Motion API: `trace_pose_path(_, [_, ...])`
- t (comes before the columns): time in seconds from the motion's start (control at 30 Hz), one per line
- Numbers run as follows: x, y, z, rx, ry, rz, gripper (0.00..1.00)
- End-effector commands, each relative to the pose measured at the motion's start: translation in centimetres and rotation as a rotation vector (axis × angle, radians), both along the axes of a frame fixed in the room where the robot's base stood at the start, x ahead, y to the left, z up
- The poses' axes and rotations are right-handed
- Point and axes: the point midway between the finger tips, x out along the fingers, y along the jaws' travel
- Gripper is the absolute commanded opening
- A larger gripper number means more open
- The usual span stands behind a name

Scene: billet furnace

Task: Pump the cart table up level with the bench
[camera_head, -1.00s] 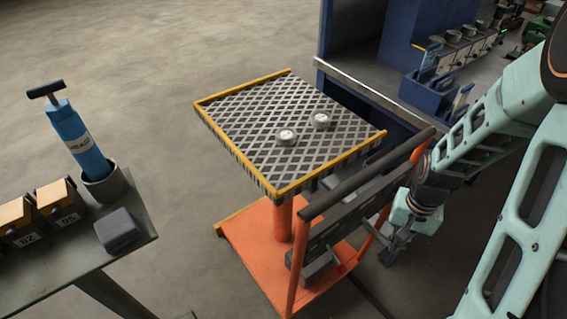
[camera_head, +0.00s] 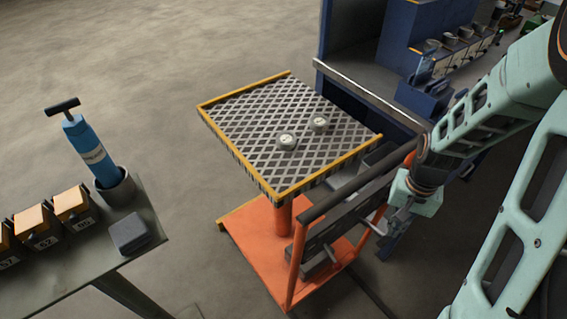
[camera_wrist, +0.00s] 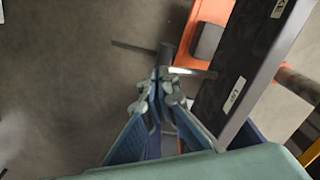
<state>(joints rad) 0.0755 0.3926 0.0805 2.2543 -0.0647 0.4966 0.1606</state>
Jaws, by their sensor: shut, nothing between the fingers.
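The cart table (camera_head: 240,104) has a grated top with yellow edging, on an orange column and base (camera_head: 252,226). Two small round metal pieces (camera_head: 287,141) lie on the top. The blue bench (camera_head: 362,94) with a pale metal edge is behind it; I cannot tell their exact height difference. A dark grey pedal-like block (camera_head: 319,262) is low on the base, and it shows in the wrist view (camera_wrist: 207,42). My gripper (camera_head: 398,218) is beside the cart's handle side; in the wrist view (camera_wrist: 160,80) its fingers are shut and empty, near a dark bar end.
A dark push handle (camera_head: 350,185) and a labelled dark panel (camera_wrist: 243,80) stand close to my gripper. At left, a side table (camera_head: 80,265) holds a blue hand pump (camera_head: 92,150) and several orange-topped boxes. Open floor lies behind the cart.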

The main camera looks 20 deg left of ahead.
Motion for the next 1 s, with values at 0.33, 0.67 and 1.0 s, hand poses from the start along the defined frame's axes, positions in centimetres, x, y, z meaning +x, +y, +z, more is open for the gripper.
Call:
trace_pose_path(0.33, [0.0, 0.0, 0.0, 0.000, 0.000, 0.000, 0.00])
trace_pose_path(0.67, [-0.1, -0.2, 0.5, 0.000, 0.000, 0.000, 0.00])
trace_pose_path(1.0, [-1.1, -1.5, 3.5, 0.000, 0.000, -0.001, 0.00])
